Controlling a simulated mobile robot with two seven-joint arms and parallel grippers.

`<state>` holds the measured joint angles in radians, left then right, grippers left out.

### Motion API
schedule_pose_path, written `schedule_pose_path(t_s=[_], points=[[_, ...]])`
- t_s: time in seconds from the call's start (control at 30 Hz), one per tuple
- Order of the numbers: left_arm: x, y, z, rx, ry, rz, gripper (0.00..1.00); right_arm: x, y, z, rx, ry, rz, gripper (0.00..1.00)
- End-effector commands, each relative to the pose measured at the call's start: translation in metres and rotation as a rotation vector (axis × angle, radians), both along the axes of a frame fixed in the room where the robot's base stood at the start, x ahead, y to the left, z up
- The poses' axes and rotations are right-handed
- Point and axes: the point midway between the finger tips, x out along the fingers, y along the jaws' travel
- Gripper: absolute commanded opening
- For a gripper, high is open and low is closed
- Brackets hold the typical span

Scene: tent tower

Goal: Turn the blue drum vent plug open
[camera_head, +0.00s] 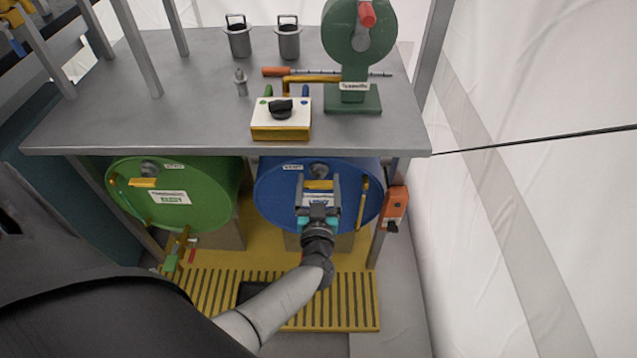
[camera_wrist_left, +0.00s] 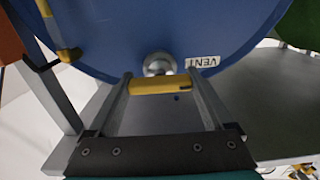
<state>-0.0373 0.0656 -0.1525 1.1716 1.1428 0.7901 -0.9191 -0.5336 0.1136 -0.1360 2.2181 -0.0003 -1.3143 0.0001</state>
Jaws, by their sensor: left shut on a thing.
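The blue drum (camera_head: 268,200) lies on its side under the bench, its round face toward me; it fills the top of the left wrist view (camera_wrist_left: 110,35). Its vent plug is a grey round knob (camera_head: 319,169) with a yellow bar handle (camera_wrist_left: 155,86), close to a white VENT label (camera_wrist_left: 204,62). The bar lies roughly level across the knob. My left gripper (camera_head: 319,186) is shut on the yellow bar, one finger at each end of it. The gripper hides part of the drum's face label. My right gripper is not in view.
A green drum (camera_head: 205,195) with its own yellow handle lies at left. The grey bench top (camera_head: 190,100) overhangs both drums. An orange box (camera_head: 395,203) hangs on the right bench leg. A yellow slatted grate (camera_head: 350,305) lies in front.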

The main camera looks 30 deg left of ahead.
Motion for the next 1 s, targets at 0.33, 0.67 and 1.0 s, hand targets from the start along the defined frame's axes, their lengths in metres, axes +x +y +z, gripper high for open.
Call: schedule_pose_path(t_s=[0.33,0.67,1.0], points=[[-0.0007,0.0000,-0.0004,-0.017,-0.010,0.002,0.29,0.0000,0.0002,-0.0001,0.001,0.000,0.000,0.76],[-0.0011,-0.0003,-0.0011,-0.167,-0.099,0.003,0.29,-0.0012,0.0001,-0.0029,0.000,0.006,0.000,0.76],[-0.0013,-0.0001,-0.0019,-0.435,-0.263,0.003,0.29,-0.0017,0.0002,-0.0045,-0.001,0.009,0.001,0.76]])
